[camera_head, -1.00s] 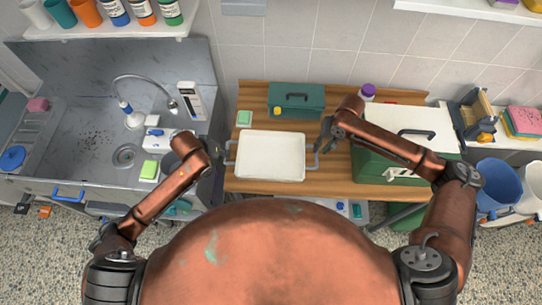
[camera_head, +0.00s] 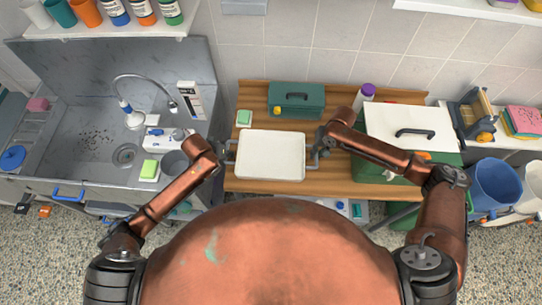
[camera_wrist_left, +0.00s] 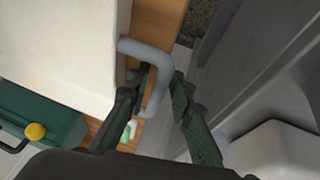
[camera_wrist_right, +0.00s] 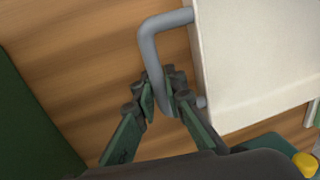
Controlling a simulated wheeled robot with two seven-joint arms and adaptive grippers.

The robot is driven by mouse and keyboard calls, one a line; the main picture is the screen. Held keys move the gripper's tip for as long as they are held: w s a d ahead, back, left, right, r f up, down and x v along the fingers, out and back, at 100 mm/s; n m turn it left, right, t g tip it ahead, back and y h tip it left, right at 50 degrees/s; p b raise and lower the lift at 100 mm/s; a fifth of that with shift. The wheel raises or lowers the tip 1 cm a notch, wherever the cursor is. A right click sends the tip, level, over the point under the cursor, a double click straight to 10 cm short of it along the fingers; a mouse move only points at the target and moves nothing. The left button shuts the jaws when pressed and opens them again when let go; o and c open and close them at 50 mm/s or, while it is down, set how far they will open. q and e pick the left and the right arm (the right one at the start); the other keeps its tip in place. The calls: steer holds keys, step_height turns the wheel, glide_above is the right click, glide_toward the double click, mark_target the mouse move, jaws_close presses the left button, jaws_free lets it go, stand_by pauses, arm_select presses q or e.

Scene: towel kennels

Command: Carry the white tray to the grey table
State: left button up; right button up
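The white tray (camera_head: 270,155) lies on the wooden table, with a grey handle at each end. My left gripper (camera_head: 226,151) is at its left handle. In the left wrist view the fingers (camera_wrist_left: 160,78) stand apart on either side of that handle (camera_wrist_left: 157,95), with a gap showing. My right gripper (camera_head: 320,146) is at the right handle. In the right wrist view its fingers (camera_wrist_right: 160,75) are close together against both sides of that handle (camera_wrist_right: 150,45). I cannot make out the grey table.
A larger green box with a white lid (camera_head: 385,120) stands to the right under my right arm. A metal sink (camera_head: 80,145) is to the left. Blue bucket (camera_head: 497,185) at far right.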

arm_select(q)
jaws_close()
arm_select(e)
jaws_close()
arm_select(q)
steer(key=shift+r, duration=0.2)
arm_select(e)
steer(key=shift+r, duration=0.2)
